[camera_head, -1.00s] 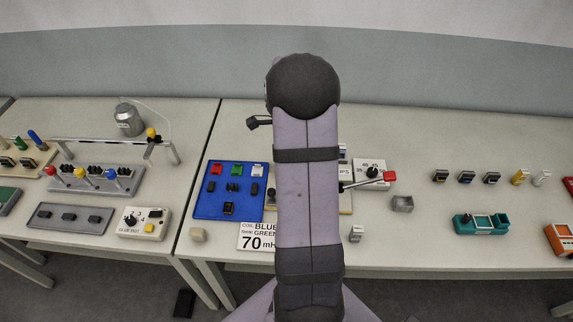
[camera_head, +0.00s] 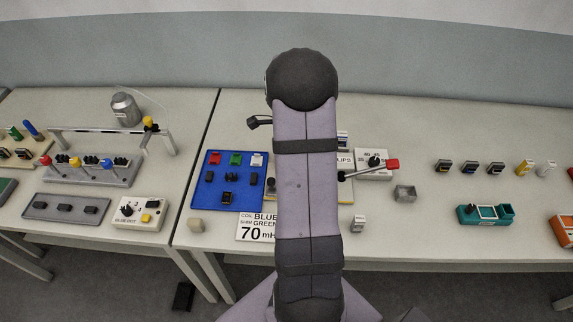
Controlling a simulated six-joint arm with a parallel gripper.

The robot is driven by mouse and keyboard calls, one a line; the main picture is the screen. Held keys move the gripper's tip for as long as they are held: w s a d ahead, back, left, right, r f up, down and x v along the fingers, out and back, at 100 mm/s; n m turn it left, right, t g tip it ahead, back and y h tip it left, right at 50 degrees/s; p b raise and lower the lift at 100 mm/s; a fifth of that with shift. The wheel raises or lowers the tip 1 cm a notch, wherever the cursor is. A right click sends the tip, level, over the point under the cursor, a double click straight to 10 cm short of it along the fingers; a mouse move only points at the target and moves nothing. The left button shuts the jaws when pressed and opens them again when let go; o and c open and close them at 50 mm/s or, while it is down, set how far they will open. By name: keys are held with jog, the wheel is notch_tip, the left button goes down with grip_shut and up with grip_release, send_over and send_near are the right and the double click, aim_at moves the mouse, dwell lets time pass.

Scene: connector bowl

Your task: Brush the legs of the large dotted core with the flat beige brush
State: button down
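Several small black parts (camera_head: 228,199) sit on the blue tray (camera_head: 201,200), left of my arm. They may be cores, but dots and legs are too small to make out, so I cannot tell which is the large dotted one. I cannot pick out a flat beige brush. My gripper is not visible.
A 70 mH card (camera_head: 256,228) lies in front. The right table has free room.

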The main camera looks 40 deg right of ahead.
jog(key=shift+f+b, duration=0.4)
jog(key=shift+f, duration=0.3)
dwell(0.7)
jog(key=shift+s+d, duration=0.1)
jog(key=shift+d, duration=0.05)
jog(key=shift+s+d+r, duration=0.1)
jog(key=shift+s+d, duration=0.6)
jog(key=shift+s, duration=0.05)
jog(key=shift+w+a, duration=0.1)
jog(key=shift+w, duration=0.1)
dwell(0.3)
jog(key=shift+w+a+p, duration=0.35)
jog(key=shift+w+a, duration=0.3)
jog(key=shift+a, duration=0.05)
jog(key=shift+s+d, duration=0.1)
jog(key=shift+s+d, duration=0.7)
jog(key=shift+s, duration=0.05)
